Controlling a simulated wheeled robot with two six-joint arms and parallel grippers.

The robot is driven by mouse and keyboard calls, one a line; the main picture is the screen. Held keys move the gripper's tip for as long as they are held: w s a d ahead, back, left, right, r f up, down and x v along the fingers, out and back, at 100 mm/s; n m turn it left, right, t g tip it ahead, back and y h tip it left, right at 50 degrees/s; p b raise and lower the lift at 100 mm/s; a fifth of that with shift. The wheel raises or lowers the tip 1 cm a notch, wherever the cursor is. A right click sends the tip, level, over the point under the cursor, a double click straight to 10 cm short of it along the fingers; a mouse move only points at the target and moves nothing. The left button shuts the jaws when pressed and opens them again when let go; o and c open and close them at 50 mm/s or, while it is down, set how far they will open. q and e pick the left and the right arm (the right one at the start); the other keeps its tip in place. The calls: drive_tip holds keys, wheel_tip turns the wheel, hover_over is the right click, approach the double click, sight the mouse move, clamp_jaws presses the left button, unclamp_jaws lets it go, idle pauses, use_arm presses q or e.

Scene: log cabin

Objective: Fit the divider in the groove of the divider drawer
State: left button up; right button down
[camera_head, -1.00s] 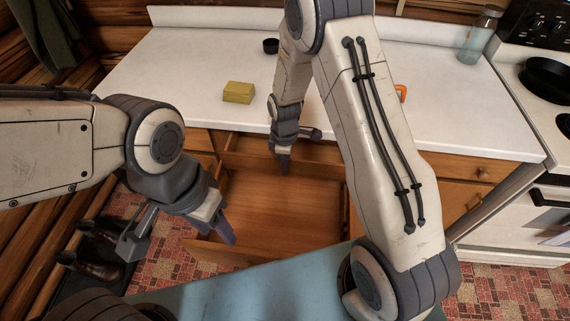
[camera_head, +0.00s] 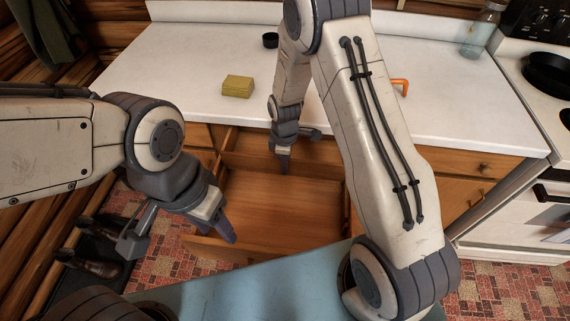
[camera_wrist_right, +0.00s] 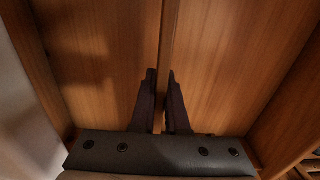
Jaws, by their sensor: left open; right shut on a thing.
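The open wooden drawer (camera_head: 290,200) sticks out below the counter. My right gripper (camera_head: 284,165) reaches down into it near its back. In the right wrist view my right gripper (camera_wrist_right: 163,100) is shut on the divider (camera_wrist_right: 169,35), a thin wooden board seen edge-on. The divider runs away between the two fingers, with drawer floor (camera_wrist_right: 235,60) on both sides. I cannot make out the divider in the head view, nor tell whether it sits in the groove. My left gripper (camera_head: 224,225) is open and empty at the drawer's front left corner.
A yellow block (camera_head: 238,86), a small black cup (camera_head: 270,40) and an orange object (camera_head: 401,84) are on the white counter (camera_head: 190,60). A glass jar (camera_head: 480,32) and a stove with a black pan (camera_head: 548,76) are at right. Dark boots (camera_head: 90,265) stand at lower left.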

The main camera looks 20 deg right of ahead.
drive_tip(key=shift+f+b, duration=1.3)
drive_tip(key=shift+f, duration=0.75)
drive_tip(key=c, duration=0.8)
unclamp_jaws()
drive_tip(key=shift+c, duration=0.2)
drive_tip(key=shift+r, duration=0.15)
wheel_tip(320, 180, up, 10)
drive_tip(key=shift+r, duration=0.1)
